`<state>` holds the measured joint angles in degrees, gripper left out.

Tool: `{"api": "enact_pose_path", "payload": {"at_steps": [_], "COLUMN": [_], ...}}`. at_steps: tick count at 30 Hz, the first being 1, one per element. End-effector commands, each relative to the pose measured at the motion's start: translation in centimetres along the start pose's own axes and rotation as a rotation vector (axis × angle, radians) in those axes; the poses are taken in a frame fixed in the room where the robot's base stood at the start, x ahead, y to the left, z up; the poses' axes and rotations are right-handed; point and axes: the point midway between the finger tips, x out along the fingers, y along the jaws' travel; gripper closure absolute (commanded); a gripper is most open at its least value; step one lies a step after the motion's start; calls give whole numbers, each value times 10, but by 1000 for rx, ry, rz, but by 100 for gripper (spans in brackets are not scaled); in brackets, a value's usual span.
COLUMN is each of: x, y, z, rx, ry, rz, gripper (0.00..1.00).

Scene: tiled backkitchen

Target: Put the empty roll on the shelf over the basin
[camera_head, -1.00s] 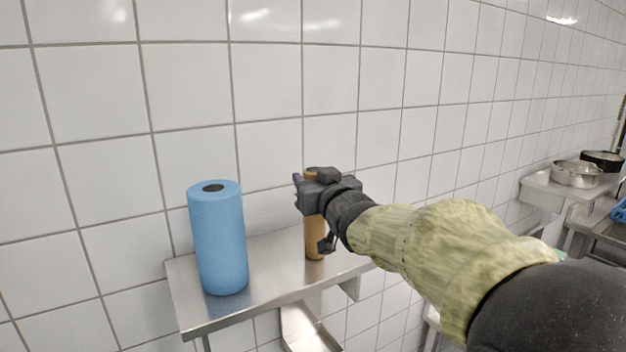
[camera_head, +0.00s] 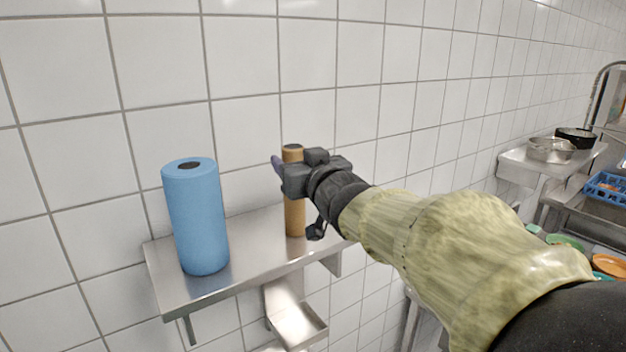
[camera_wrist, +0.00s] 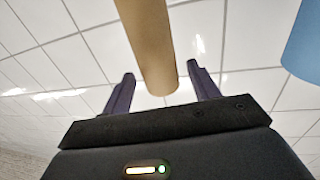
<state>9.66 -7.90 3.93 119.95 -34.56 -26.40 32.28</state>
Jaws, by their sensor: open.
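The empty roll, a brown cardboard tube (camera_head: 294,218), stands upright on a steel wall shelf (camera_head: 255,248) at centre left. My gripper (camera_head: 281,170) is at the upper part of the tube, reaching in from the right. In the wrist view the tube (camera_wrist: 150,45) passes between my two spread dark fingers (camera_wrist: 161,88), with a visible gap on each side. The gripper body hides part of the tube in the head view. A second steel shelf (camera_head: 520,166) is on the wall at far right, above a steel counter.
A blue paper roll (camera_head: 197,220) stands left of the tube on the same shelf. A small steel trough (camera_head: 298,325) is below that shelf. Metal pans (camera_head: 551,150) sit on the right shelf. A blue crate (camera_head: 606,188) and coloured plates (camera_head: 610,265) are at lower right.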

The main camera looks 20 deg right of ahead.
Motion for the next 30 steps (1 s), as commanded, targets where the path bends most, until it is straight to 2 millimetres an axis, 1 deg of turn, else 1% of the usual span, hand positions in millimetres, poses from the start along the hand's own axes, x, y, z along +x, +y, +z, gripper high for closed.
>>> {"api": "enact_pose_path", "payload": {"at_steps": [1, 9, 11, 16, 24, 30], "x": [-10, -55, -57, -66, -80, -83], "y": [-1, -1, 0, 0, 0, 0], "z": [1, 1, -5, -5, -3, 0], "rx": [-1, 1, 3, 3, 2, 1], "ry": [3, 4, -3, -4, -2, 0], "rz": [0, -2, -2, -4, -2, -1], "gripper": [40, 40, 40, 40, 40, 40]}}
